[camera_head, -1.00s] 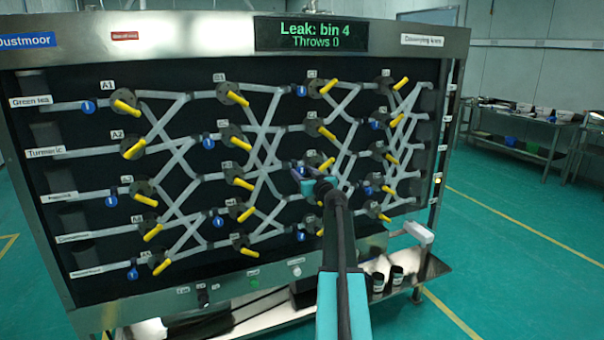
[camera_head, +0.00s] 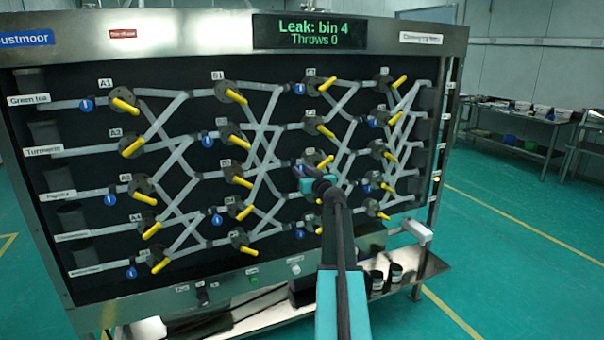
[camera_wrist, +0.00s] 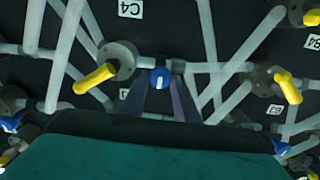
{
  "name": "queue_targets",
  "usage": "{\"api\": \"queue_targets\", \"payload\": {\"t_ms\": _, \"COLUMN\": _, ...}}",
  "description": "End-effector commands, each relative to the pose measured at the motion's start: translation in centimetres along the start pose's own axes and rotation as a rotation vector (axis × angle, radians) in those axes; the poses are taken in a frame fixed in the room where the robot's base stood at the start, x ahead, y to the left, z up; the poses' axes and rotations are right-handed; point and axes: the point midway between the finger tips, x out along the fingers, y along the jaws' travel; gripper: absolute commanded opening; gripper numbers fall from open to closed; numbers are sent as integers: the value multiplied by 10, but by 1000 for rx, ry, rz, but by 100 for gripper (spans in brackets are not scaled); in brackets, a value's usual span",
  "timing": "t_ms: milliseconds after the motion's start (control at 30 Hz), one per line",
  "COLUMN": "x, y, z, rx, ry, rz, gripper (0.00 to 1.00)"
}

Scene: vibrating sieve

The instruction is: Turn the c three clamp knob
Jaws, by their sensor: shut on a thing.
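The clamp knobs are small blue round knobs with a white mark, set on pale tubes across a black panel. My gripper (camera_head: 304,180) is at the panel's third column in the head view, beside a yellow-handled valve (camera_head: 325,162). In the wrist view, its two dark fingers (camera_wrist: 161,92) are shut on a blue clamp knob (camera_wrist: 160,77), with its white mark roughly upright. A yellow valve handle (camera_wrist: 95,78) lies just left of it there. The wrist picture is upside down, with label C4 at the top. My fingers and wrist hide the knob in the head view.
Other yellow handles (camera_head: 237,96) and blue knobs (camera_head: 207,139) stick out around my gripper. The display (camera_head: 309,32) reads "Leak: bin 4, Throws 0". A metal shelf (camera_head: 432,266) juts out below the panel. Green floor (camera_head: 520,240) is clear at right.

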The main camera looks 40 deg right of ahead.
Motion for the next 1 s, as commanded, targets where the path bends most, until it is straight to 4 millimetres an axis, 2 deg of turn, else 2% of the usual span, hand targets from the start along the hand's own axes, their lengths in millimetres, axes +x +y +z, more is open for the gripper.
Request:
{"api": "queue_targets", "payload": {"t_ms": 367, "x": 2, "y": -1, "z": 1, "rx": 151, "ry": 2, "rz": -3, "gripper": 6}}
{"api": "queue_targets", "payload": {"t_ms": 1000, "x": 2, "y": 0, "z": -1, "rx": 612, "ry": 3, "rz": -4, "gripper": 6}}
